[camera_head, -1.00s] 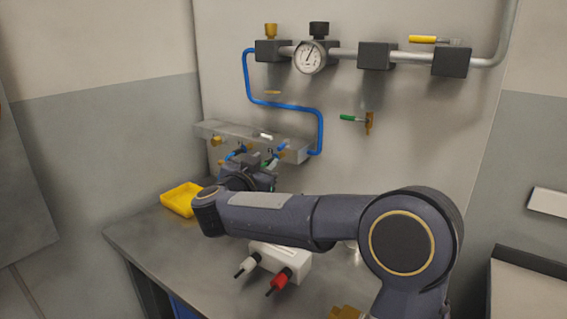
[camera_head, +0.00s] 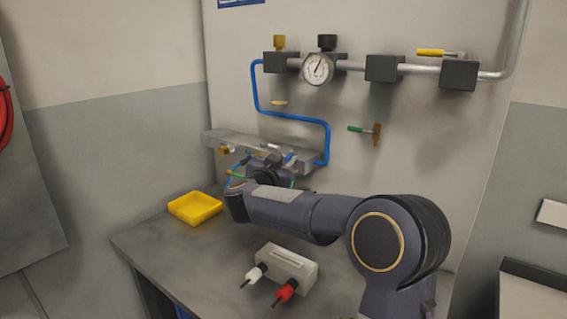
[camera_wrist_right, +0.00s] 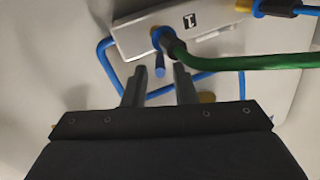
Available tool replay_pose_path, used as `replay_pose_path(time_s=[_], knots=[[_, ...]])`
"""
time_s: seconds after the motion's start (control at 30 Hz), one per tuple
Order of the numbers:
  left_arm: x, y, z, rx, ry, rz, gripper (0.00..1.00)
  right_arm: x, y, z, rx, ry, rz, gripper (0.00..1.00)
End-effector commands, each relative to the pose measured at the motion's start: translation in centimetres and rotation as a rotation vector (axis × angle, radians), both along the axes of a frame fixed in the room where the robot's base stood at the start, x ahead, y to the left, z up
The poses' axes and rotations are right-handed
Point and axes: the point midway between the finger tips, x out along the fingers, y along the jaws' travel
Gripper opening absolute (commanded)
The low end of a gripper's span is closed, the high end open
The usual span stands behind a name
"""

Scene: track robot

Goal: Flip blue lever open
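The blue lever (camera_wrist_right: 160,66) shows in the right wrist view as a short blue handle below a fitting on a pale grey manifold (camera_wrist_right: 135,42). My right gripper (camera_wrist_right: 158,78) is open, with one finger on each side of the lever's lower end. I cannot tell whether either finger touches it. In the head view the right gripper (camera_head: 272,162) is at the manifold (camera_head: 250,143), and my own wrist and forearm partly hide the lever area. My left gripper is not in view.
A green hose (camera_wrist_right: 250,62) runs close to the right finger. Blue pipe (camera_head: 295,116) bends above the manifold. A green-handled valve (camera_head: 362,129) is on the wall. A yellow tray (camera_head: 195,207) and a white box (camera_head: 288,266) with white and red plugs stand on the bench.

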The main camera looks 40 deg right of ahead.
Motion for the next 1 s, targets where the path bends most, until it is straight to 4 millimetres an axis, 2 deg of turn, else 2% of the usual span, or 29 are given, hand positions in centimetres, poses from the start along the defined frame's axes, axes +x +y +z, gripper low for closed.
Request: replay_pose_path(time_s=[0.03,0.17,0.2,0.37,0.7,0.8,1.0], knots=[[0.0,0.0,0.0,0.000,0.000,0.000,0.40,0.0,0.0,0.0,0.000,0.000,0.000,0.18],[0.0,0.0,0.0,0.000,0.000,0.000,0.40,0.0,0.0,0.0,0.000,0.000,0.000,0.01],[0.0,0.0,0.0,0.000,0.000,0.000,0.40,0.0,0.0,0.0,0.000,0.000,0.000,0.00],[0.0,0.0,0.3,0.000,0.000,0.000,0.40,0.1,0.1,0.1,0.001,0.000,-0.005,0.00],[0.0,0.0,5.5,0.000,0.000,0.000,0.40,1.7,0.8,0.7,0.000,0.003,-0.202,0.00],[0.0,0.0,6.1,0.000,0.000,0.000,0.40,2.0,0.9,0.4,0.000,0.001,-0.241,0.00],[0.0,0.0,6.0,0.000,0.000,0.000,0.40,2.0,0.9,0.1,-0.001,-0.002,-0.261,0.00]])
